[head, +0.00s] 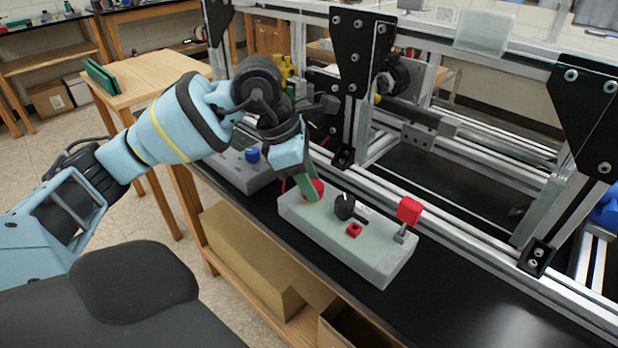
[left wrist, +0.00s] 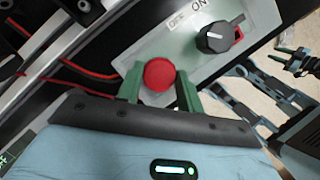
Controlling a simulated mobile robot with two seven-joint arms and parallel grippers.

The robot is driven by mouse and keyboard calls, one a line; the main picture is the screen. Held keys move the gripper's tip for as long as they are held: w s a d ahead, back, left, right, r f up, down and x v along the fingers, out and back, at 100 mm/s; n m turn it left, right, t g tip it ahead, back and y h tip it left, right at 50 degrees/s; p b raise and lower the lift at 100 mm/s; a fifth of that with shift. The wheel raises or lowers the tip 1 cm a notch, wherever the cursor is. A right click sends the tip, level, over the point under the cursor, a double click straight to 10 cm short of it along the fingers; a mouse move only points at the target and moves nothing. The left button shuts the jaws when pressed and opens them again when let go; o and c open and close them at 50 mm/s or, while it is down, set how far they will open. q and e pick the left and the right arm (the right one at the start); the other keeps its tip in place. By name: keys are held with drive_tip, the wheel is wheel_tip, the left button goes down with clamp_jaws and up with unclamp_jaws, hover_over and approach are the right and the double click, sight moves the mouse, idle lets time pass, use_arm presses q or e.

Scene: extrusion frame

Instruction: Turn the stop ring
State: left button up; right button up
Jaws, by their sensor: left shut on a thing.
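The stop ring (head: 317,188) is a red round knob at the left end of a pale control box (head: 360,253) on the black bench. It also shows in the left wrist view (left wrist: 159,75). My left gripper (head: 308,188) is lowered onto it from above, one green finger on each side, shut around the ring. In the head view the fingers hide part of the ring. My right gripper is not in the head view. At the right of the left wrist view, blue and dark parts with small green tips look like my right arm, too small to read.
The box also carries a black selector knob (head: 344,206), a small red square part (head: 354,230) and a red block on a metal post (head: 408,211). A grey box with a blue button (head: 252,155) stands to the left. The aluminium frame (head: 450,220) rises close behind.

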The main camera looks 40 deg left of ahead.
use_arm(q)
drive_tip(key=m+g, duration=0.1)
drive_tip(key=m, duration=0.1)
drive_tip(key=m+g+h, duration=0.1)
drive_tip(key=m, duration=0.2)
drive_tip(key=shift+w, duration=0.15)
drive_tip(key=shift+w+m+g, duration=0.1)
drive_tip(key=shift+m+g, duration=0.7)
drive_tip(key=shift+m, duration=1.4)
drive_tip(key=o, duration=1)
drive_tip(key=shift+a+r, duration=0.1)
drive_tip(key=v, duration=0.7)
drive_tip(key=shift+r, duration=0.3)
